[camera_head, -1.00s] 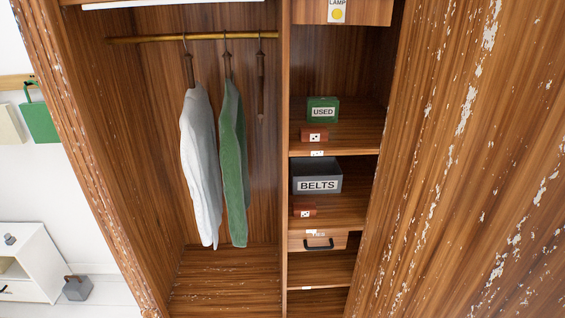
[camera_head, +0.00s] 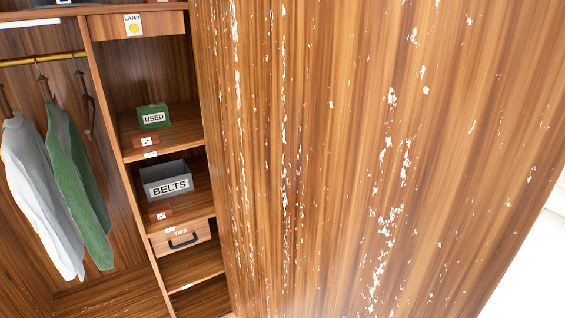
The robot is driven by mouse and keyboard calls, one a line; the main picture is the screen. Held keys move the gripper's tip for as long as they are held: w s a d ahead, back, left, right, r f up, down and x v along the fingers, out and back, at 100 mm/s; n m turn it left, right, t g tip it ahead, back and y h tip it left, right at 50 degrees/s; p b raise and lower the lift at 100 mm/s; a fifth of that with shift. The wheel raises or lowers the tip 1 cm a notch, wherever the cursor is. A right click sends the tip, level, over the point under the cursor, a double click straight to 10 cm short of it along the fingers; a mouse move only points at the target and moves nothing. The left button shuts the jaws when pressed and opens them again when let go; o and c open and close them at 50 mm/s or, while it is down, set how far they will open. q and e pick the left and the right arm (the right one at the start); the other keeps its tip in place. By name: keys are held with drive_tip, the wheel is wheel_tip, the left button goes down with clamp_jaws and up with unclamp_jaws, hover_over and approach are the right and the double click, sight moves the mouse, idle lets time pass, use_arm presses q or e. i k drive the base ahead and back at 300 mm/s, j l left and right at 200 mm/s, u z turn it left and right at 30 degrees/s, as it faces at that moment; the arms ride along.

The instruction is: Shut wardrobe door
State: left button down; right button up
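The wardrobe (camera_head: 125,165) stands open on the left of the head view. Its door (camera_head: 340,160) is a large brown wooden panel with flaking white paint, and it fills the middle and right of the view. The door stands open beside the shelf column, and its free edge slants down the right side. No handle shows on the part of the door in view. Neither of my grippers is in view.
A grey garment (camera_head: 40,190) and a green one (camera_head: 75,180) hang from the rail. The shelves hold a green USED box (camera_head: 153,117), a grey BELTS bin (camera_head: 166,181) and a TIES drawer (camera_head: 181,238). Bright free space (camera_head: 535,270) lies beyond the door at lower right.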

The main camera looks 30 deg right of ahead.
sight(366, 158)
drive_tip(key=k+l+u, duration=0.3)
drive_tip(key=k, duration=0.3)
drive_tip(key=k+l+z, duration=0.2)
drive_tip(key=l+z, duration=0.15)
drive_tip(key=l, duration=0.25)
